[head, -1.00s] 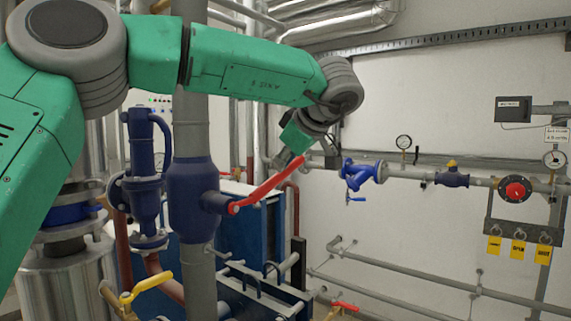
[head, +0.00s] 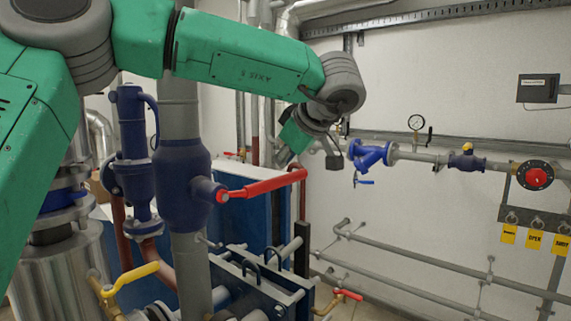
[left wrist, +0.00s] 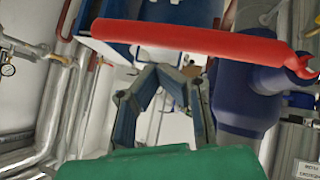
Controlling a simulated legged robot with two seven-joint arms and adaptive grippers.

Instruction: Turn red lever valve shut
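The red lever (head: 262,186) sits on a dark blue valve body (head: 182,185) on the vertical grey pipe. My left gripper (head: 284,157) hangs just above and behind the lever's outer end. In the left wrist view the lever (left wrist: 190,40) crosses the top, ahead of the fingers (left wrist: 180,85), and the valve body (left wrist: 245,95) is at right. The lever is not between the fingers. My right gripper is out of view.
A blue plate exchanger (head: 240,225) stands behind and below the lever. Yellow (head: 130,280) and smaller red (head: 347,295) handles lie lower. A blue angled valve (head: 370,155) is on the wall pipe to the right. Open space lies right of the lever.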

